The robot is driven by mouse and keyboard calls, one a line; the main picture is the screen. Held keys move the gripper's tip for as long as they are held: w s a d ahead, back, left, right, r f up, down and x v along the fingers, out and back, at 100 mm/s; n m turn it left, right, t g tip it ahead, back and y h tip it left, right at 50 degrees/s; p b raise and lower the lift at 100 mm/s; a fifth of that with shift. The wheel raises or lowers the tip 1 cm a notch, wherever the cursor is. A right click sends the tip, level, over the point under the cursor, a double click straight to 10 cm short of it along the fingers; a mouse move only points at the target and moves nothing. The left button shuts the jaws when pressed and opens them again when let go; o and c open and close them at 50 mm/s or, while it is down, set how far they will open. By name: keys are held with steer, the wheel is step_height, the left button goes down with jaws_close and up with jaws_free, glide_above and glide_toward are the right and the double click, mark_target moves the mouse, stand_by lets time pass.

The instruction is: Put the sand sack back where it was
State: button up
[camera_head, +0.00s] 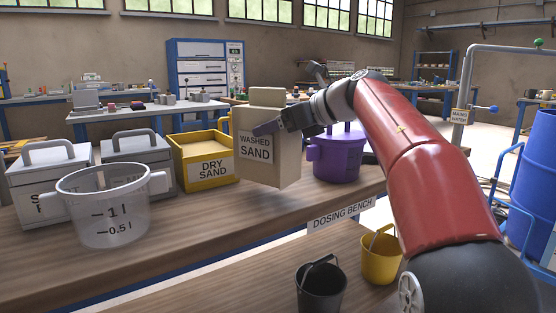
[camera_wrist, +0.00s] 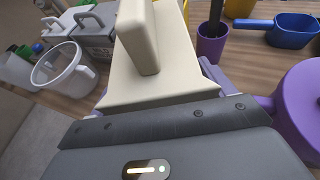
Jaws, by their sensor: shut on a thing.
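The sand sack (camera_head: 268,160) is a tall beige block with a narrow top and a "WASHED SAND" label. It is upright, slightly tilted, over the wooden bench between the yellow "DRY SAND" box (camera_head: 207,168) and a purple lidded pot (camera_head: 338,160). My gripper (camera_head: 272,127) is shut on the sack's upper part from the right. In the wrist view the sack (camera_wrist: 150,60) fills the space ahead of my gripper (camera_wrist: 165,105). I cannot tell whether its base touches the bench. My gripper hides part of its front.
A clear measuring jug (camera_head: 107,205) and grey lidded boxes (camera_head: 140,158) stand at the left of the bench. A black bucket (camera_head: 322,287) and a yellow bucket (camera_head: 380,258) are in front. A blue scoop (camera_wrist: 290,30) shows in the wrist view. Bench space in front of the sack is clear.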

mark_target(278, 145)
steer(key=shift+f+b, duration=0.8)
steer(key=shift+f, duration=1.5)
steer(key=o, duration=1.3)
steer(key=p+v, duration=0.1)
steer(key=v, duration=1.1)
